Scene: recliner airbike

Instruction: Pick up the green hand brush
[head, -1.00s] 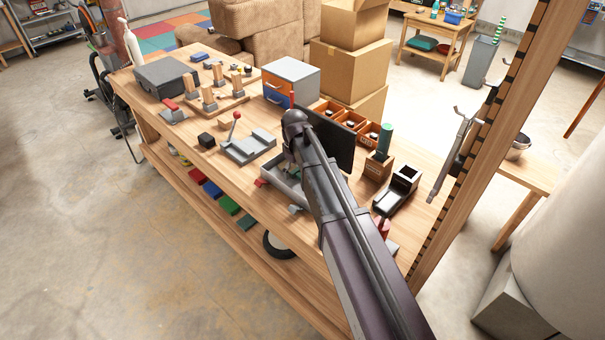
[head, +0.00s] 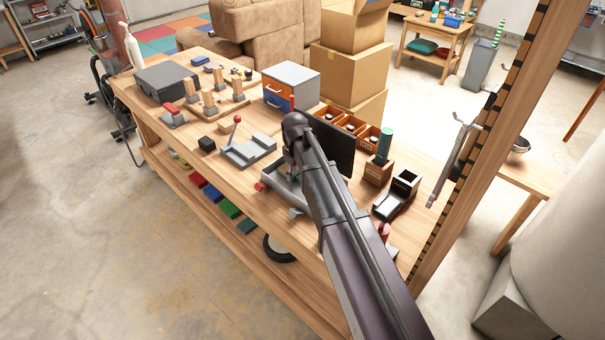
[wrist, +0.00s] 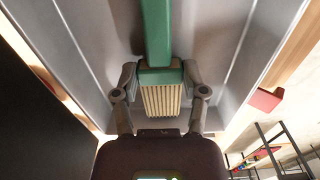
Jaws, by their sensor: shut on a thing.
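The green hand brush (wrist: 157,30) shows in the wrist view, its handle pointing up the picture and its pale bristles between my fingers. My gripper (wrist: 161,74) is shut on the brush head, one finger at each side. A grey tray (wrist: 98,45) lies around and behind the brush; whether the brush touches it I cannot tell. In the head view the tray (head: 271,178) sits on the workbench, and my arm hides most of the gripper and the brush.
The wooden workbench (head: 185,140) holds a lever fixture (head: 247,150), a small drawer cabinet (head: 291,85), a dark panel (head: 335,148) right beside my arm and a green cylinder in a wooden holder (head: 378,170). A slotted wooden post (head: 485,150) stands at the right.

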